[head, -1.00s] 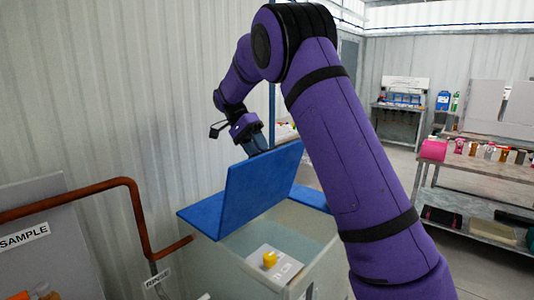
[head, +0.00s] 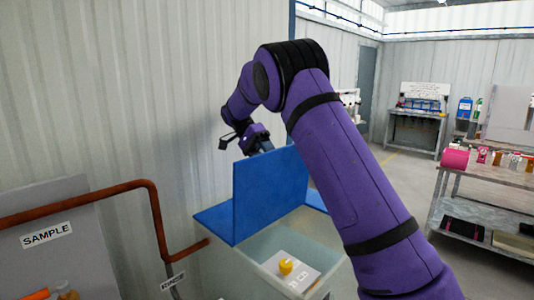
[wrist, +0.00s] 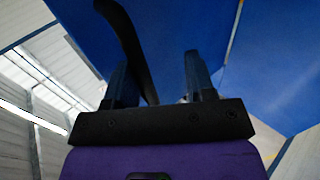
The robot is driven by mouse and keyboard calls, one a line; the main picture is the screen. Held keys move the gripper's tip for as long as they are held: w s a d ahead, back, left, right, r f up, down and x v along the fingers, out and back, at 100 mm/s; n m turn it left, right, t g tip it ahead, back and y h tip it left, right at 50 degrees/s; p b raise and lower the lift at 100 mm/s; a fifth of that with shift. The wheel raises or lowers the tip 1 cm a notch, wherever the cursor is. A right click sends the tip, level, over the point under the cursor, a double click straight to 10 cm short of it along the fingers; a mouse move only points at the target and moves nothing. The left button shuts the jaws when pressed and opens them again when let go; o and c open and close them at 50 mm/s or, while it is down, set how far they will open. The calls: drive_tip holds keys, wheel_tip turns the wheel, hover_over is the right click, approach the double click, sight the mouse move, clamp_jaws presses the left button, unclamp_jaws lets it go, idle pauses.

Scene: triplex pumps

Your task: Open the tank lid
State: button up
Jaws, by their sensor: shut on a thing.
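The blue tank lid (head: 270,192) stands raised and nearly upright on the tank (head: 238,262) in the head view. My gripper (wrist: 157,78) is at the lid's far side, and the lid partly hides its fingers in the head view. In the wrist view a dark curved handle (wrist: 128,42) runs between the two fingers, with the blue lid surface behind it. The gripper is shut on this handle. The tank is open beneath the lid, and a white block with a yellow knob (head: 286,267) shows inside.
A copper pipe (head: 152,200) and a grey panel labelled SAMPLE (head: 47,236) stand at the left. The corrugated wall (head: 110,90) is close behind the tank. A metal shelf table (head: 490,195) with several items stands at the right; open floor lies before it.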

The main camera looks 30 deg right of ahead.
drive_tip(key=shift+d+r, duration=0.1)
drive_tip(key=s+a+r, duration=0.1)
drive_tip(key=s+r, duration=0.1)
drive_tip(key=s, duration=0.6)
drive_tip(key=s+a+r, duration=0.1)
drive_tip(key=s+r, duration=0.2)
drive_tip(key=s, duration=0.5)
drive_tip(key=shift+a, duration=0.15)
idle(0.6)
drive_tip(key=shift+f, duration=0.1)
idle(0.4)
